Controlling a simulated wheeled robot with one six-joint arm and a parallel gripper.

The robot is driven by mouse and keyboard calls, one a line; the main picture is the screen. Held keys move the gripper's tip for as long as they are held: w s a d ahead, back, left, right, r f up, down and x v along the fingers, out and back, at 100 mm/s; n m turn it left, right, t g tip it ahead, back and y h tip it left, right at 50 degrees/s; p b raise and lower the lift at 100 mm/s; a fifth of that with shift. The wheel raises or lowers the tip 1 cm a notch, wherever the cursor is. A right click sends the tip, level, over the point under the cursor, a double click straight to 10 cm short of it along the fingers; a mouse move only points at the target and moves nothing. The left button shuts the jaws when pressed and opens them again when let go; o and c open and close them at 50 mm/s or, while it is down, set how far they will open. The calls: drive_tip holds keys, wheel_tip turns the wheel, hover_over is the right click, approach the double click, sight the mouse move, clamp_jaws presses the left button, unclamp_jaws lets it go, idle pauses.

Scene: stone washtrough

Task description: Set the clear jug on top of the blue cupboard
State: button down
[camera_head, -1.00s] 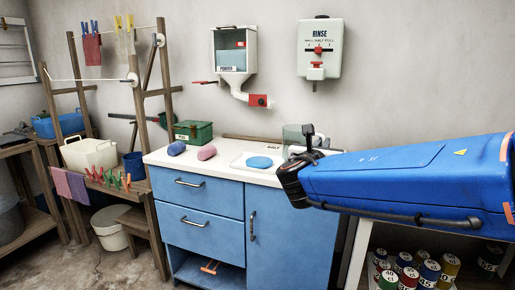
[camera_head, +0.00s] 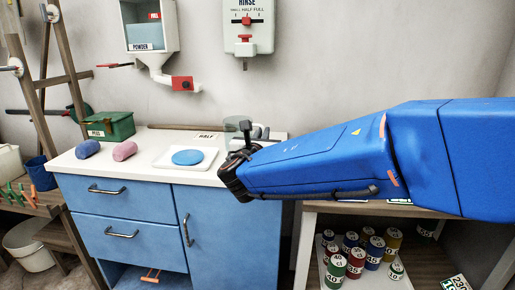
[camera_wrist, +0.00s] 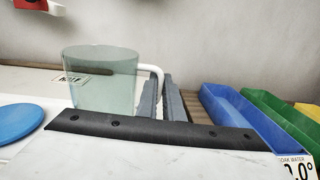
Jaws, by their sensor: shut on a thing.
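The clear jug (camera_wrist: 102,82) is a see-through, greenish vessel with a white handle (camera_wrist: 153,72). My gripper (camera_wrist: 161,98) is shut on its handle, and the jug looks upright. The jug's base is hidden behind a black edge in the wrist view. The blue cupboard (camera_head: 236,225) has a white top (camera_head: 80,168). The jug appears at the back right end of this top; I cannot tell whether it touches it.
On the cupboard top are a blue disc (camera_head: 187,157) on a white tray (camera_head: 166,163), blue (camera_head: 87,149) and pink (camera_head: 125,151) lumps, and a green box (camera_head: 110,126). Coloured bins (camera_wrist: 232,108) stand right of the jug. A powder dispenser (camera_head: 150,40) hangs above.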

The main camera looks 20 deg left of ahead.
drive_tip(key=shift+f, duration=2.4)
drive_tip(key=shift+f, duration=0.1)
drive_tip(key=c, duration=1.9)
unclamp_jaws()
